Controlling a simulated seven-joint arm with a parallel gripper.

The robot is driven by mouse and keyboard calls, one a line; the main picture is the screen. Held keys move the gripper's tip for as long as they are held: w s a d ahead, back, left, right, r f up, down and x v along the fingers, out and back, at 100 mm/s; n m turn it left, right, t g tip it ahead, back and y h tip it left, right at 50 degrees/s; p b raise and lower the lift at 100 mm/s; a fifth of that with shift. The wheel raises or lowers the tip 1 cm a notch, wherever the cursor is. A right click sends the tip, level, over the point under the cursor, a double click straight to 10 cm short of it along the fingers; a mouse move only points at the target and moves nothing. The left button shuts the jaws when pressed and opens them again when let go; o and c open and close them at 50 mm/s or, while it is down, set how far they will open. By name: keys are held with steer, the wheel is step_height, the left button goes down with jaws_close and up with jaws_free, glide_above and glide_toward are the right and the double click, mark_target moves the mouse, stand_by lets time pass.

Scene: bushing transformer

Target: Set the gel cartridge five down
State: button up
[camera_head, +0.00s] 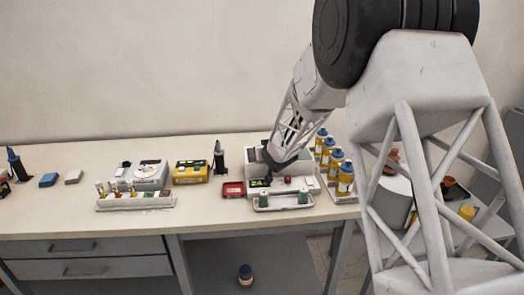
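My arm reaches in from the right, and my gripper (268,170) is low over a white device (305,167) with a small green display. The gripper is dark and small here, so I cannot tell whether its fingers are open or hold anything. No gel cartridge five can be made out by label. A white tray (283,207) in front of the device holds small green-and-white pieces (263,201) (302,197); I cannot tell if they are cartridges. Part of the device is hidden by my gripper.
A red box (234,189) and yellow device (190,172) stand left of the white device. Several blue-capped yellow bottles (345,181) stand in a rack close on its right. The front table strip is clear.

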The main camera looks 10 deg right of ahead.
steer(key=shift+f, duration=0.25)
steer(key=o, duration=0.9)
steer(key=shift+s+f, duration=0.1)
steer(key=shift+f, duration=0.15)
steer(key=shift+s+r, duration=0.1)
steer(key=shift+r, duration=0.55)
steer(key=shift+s+d+r, duration=0.2)
steer(key=shift+s+r, duration=0.25)
steer(key=shift+s, duration=0.15)
steer(key=shift+v, duration=5.2)
steer(key=shift+r, duration=0.2)
